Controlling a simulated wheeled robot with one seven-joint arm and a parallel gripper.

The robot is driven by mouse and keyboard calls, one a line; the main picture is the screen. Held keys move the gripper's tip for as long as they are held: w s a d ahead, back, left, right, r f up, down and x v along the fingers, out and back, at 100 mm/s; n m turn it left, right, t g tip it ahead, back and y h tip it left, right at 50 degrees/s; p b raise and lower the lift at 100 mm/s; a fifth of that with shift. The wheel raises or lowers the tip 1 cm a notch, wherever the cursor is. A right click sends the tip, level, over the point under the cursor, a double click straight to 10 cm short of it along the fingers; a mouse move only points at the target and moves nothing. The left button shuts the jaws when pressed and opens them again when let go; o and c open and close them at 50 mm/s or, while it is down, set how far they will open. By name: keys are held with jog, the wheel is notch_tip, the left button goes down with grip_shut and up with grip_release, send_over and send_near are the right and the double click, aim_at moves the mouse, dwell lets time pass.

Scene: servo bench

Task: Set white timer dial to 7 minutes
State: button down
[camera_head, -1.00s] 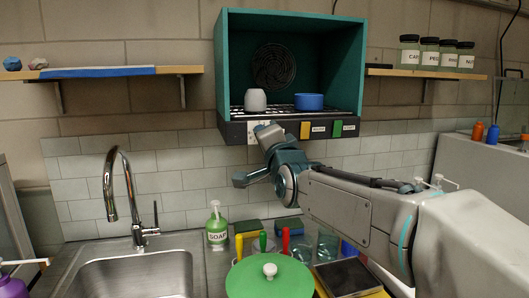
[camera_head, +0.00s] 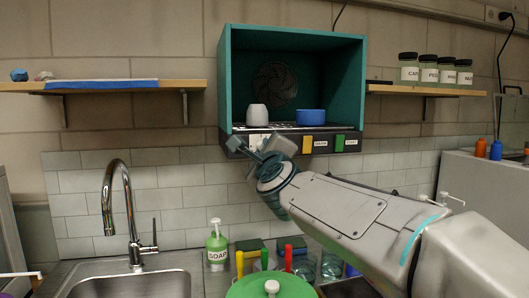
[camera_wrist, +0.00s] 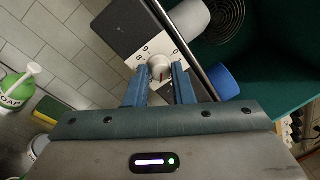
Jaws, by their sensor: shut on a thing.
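The white timer dial (camera_wrist: 158,71) shows in the wrist view on a white scale plate with dark marks. A red pointer line shows on its face. The number it points to is too small to read. My gripper (camera_wrist: 160,85) has its two blue fingers on either side of the dial, shut on it. In the head view my gripper (camera_head: 262,150) is at the dark front strip (camera_head: 238,143) under the teal oven box (camera_head: 225,80), at its left end, and hides the dial.
A yellow button (camera_head: 307,145) and a green button (camera_head: 339,144) sit right of my gripper on the strip. A grey cup (camera_head: 257,115) and a blue bowl (camera_head: 311,117) stand inside the box. The soap bottle (camera_head: 217,250) and sink (camera_head: 130,280) are below.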

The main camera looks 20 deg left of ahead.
jog(key=shift+r+m+g+h+p, duration=0.1)
jog(key=shift+m+g+h+p, duration=0.2)
jog(key=shift+m, duration=2.35)
jog(key=shift+r+m+g+h+p, duration=0.15)
jog(key=shift+m+p, duration=0.3)
jog(key=shift+m, duration=2.25)
jog(key=shift+m+g+h+p, duration=0.25)
jog(key=shift+m+p, duration=0.1)
jog(key=shift+m, duration=2.3)
jog(key=c, duration=1.3)
grip_release()
jog(key=shift+a, duration=0.1)
jog(key=shift+o, duration=0.2)
jog(key=shift+s, duration=0.1)
